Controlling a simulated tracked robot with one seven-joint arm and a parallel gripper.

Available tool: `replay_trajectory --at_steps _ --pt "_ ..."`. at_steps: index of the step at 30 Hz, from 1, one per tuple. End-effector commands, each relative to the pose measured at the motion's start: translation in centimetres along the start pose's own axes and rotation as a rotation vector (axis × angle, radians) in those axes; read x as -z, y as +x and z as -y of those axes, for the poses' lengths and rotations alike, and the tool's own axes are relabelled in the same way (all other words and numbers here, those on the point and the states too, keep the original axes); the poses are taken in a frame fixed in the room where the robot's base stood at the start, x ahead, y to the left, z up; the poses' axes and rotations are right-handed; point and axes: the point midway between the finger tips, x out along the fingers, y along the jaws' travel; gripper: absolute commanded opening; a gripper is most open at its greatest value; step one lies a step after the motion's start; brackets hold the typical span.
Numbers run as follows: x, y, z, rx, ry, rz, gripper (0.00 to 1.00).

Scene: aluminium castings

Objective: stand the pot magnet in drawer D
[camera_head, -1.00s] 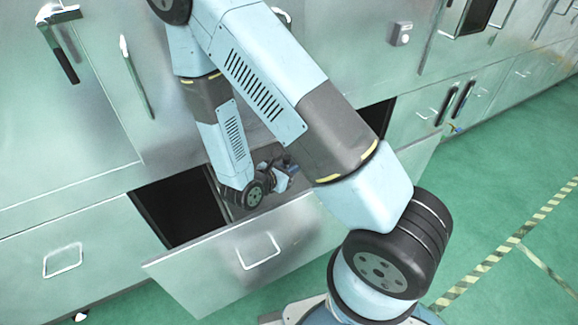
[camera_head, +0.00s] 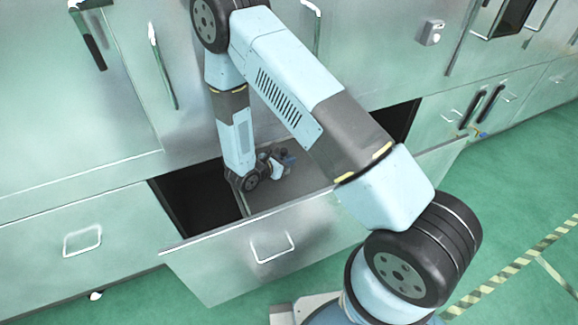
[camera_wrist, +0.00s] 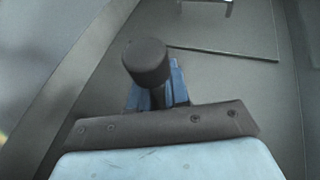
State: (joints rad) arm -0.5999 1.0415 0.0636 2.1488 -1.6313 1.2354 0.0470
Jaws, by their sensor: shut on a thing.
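The pot magnet (camera_wrist: 147,60) shows in the wrist view as a dark, rounded cylinder between the blue fingers of my gripper (camera_wrist: 157,92). My gripper is shut on it. In the head view my gripper (camera_head: 285,159) is inside the open drawer (camera_head: 225,262), low over its grey floor; the magnet cannot be made out there. I cannot tell whether the magnet touches the floor. No label is readable, so I cannot confirm the drawer's letter.
The drawer's front panel has a bar handle (camera_head: 272,248). A dark opening lies left of my forearm. Closed cabinet fronts with handles (camera_head: 82,242) stand around. Green floor (camera_head: 520,200) with a striped line is free at the right.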

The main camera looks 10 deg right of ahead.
Motion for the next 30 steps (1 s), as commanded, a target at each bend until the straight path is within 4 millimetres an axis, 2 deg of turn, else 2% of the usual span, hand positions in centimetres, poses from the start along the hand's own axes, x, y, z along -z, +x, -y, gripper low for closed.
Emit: replay_trajectory --at_steps 5,15,24,25,30 --pt "0.5 0.4 -0.6 0.001 0.002 0.000 0.00" --pt "3.5 1.8 -0.7 0.002 0.002 0.000 0.00" --pt "3.6 1.9 -0.7 0.002 0.002 0.000 0.00" --pt "3.6 1.9 -0.7 0.003 0.002 0.000 0.19" --pt "3.6 1.9 -0.7 0.003 0.002 0.000 0.35"
